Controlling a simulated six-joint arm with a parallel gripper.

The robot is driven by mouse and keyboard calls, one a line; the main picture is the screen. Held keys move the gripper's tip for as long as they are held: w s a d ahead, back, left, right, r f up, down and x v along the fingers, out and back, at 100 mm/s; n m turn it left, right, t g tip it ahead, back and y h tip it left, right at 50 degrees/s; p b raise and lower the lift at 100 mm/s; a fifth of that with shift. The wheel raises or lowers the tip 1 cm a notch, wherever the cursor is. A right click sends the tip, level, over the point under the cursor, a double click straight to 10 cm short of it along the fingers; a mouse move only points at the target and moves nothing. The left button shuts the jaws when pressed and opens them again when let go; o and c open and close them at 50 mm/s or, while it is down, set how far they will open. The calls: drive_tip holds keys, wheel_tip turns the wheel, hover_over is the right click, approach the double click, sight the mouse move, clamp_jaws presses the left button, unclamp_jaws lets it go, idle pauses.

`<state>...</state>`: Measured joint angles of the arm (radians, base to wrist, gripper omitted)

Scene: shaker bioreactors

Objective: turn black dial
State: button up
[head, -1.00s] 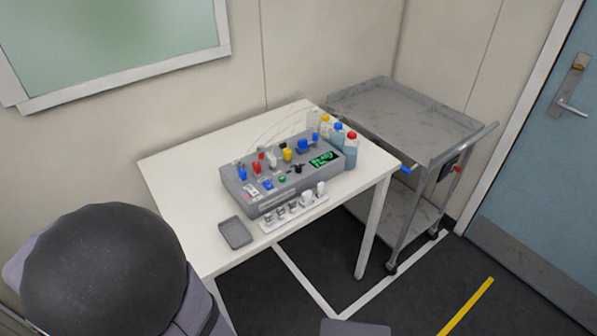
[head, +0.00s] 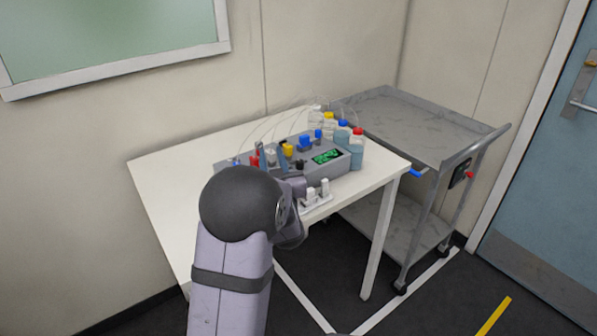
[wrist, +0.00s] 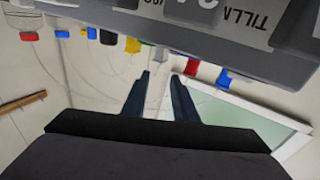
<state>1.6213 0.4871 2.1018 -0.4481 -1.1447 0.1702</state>
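In the wrist view, a dark knob that looks like the black dial (wrist: 108,37) hangs from the unit in an upside-down picture, left of my fingers. My gripper (head: 272,147) is at the front of the unit, left of the dial and apart from it. In the wrist view, its two fingers (wrist: 162,74) are spread with nothing between them. My arm hides the unit's front left part.
Yellow, blue and red knobs, including a yellow one (head: 288,150), crowd the unit. Capped bottles (head: 356,152) with thin tubes stand at its right. White vials (head: 318,191) stand in front. A grey trolley (head: 420,125) is to the right. The table's left side (head: 165,165) is clear.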

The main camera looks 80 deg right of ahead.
drive_tip(key=m, duration=0.1)
approach(300, 165)
drive_tip(key=d, duration=0.1)
drive_tip(key=w+d, duration=0.1)
drive_tip(key=d, duration=0.1)
drive_tip(key=shift+w+d+r+g, duration=0.15)
drive_tip(key=shift+d+r+g, duration=0.15)
drive_tip(key=shift+g, duration=0.1)
drive_tip(key=shift+p+x, duration=0.85)
drive_tip(key=shift+x, duration=2.8)
drive_tip(key=shift+f, duration=0.15)
clamp_jaws()
